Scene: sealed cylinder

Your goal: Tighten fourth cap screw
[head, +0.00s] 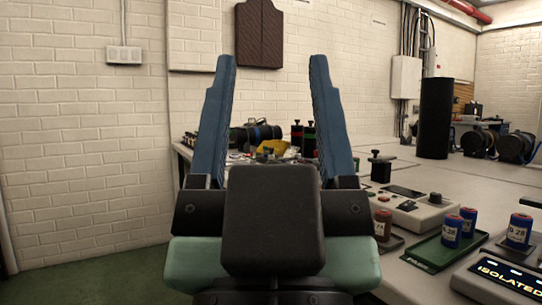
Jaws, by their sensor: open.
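My gripper (269,62) fills the middle of the head view. Its two blue fingers point up and stand wide apart, with nothing between them but wall and cluttered table behind. I cannot make out any cap screw or screw head. The gripper's dark body and fingers hide part of the table. A tall black cylinder (434,118) stands upright on the table to the right, well apart from my gripper; I cannot tell whether it is the sealed cylinder.
On the table (390,150) at right are a green tray (432,258) with blue-and-red cylinders, a control box (412,207) with a knob, and a display (497,281) reading "ISOLATED". Black drums (478,143) stand far right. A brick wall (75,150) and open floor lie left.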

